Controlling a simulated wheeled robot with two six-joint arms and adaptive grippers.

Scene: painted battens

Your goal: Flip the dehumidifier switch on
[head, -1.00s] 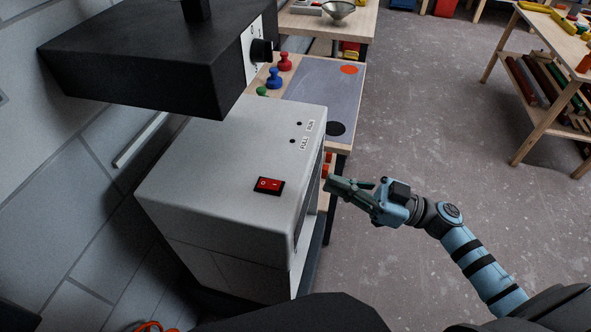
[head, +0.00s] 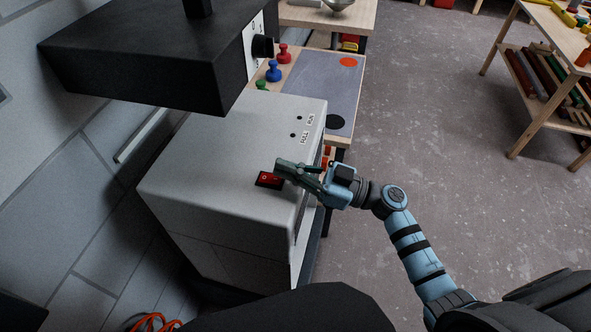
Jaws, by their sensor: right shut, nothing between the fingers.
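The dehumidifier (head: 215,150) is a pale grey box standing by the tiled wall. On its top is a red rocker switch (head: 266,179) in a dark frame, its right part covered by my gripper. Two small dark indicator dots and the labels RUN and FULL are near its far right corner. My right gripper (head: 279,167) is shut and empty, its fingertips over the right side of the switch. I cannot tell whether the tips touch it or which way the rocker is tilted. My left gripper is not in view.
A black box (head: 140,75) with a knob overhangs the dehumidifier's far left side. Behind is a table with a grey mat (head: 320,85) and red, blue and green pegs. A wooden shelf (head: 545,85) stands at right. The floor between is clear.

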